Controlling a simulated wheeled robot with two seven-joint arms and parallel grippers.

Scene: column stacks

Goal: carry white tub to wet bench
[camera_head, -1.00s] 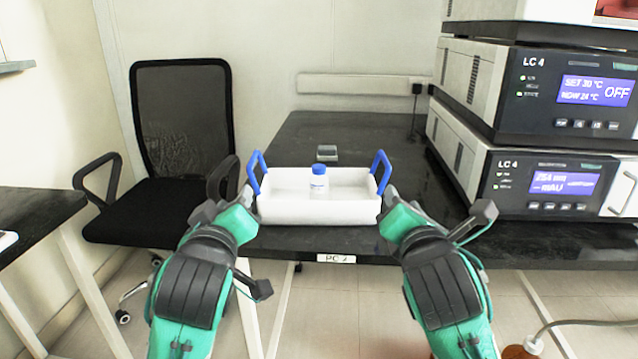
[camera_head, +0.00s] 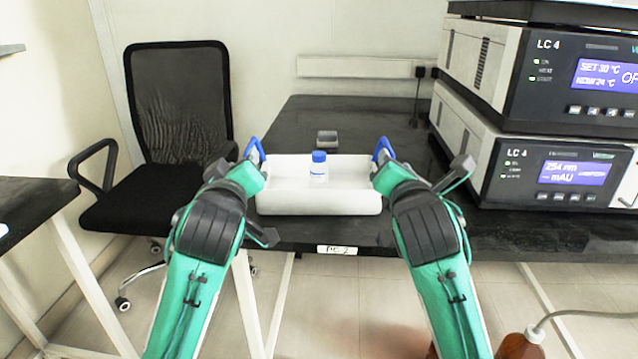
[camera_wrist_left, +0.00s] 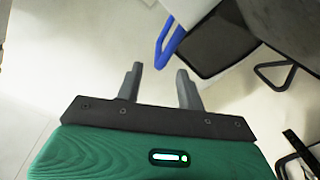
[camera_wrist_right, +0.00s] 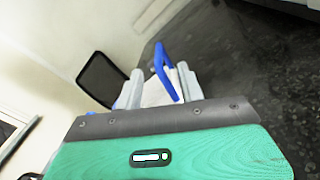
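The white tub (camera_head: 318,200) stands on the dark bench, with a blue-capped white bottle (camera_head: 319,169) inside. It has a blue handle at each end, the left one (camera_head: 254,148) and the right one (camera_head: 383,149). My left gripper (camera_wrist_left: 158,82) is open and empty, with the left handle (camera_wrist_left: 168,48) beyond its fingertips. My right gripper (camera_wrist_right: 157,84) is open, and the right handle (camera_wrist_right: 163,72) shows at its fingers; I cannot tell whether it is fully between them. In the head view both arms reach the tub's ends and hide the fingertips.
Stacked LC 4 instruments (camera_head: 545,175) stand on the bench at the right. A small grey-topped block (camera_head: 327,138) lies behind the tub. A black office chair (camera_head: 170,140) stands left of the bench. Another dark table (camera_head: 35,205) is at the far left. A brown bottle (camera_head: 520,345) is at lower right.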

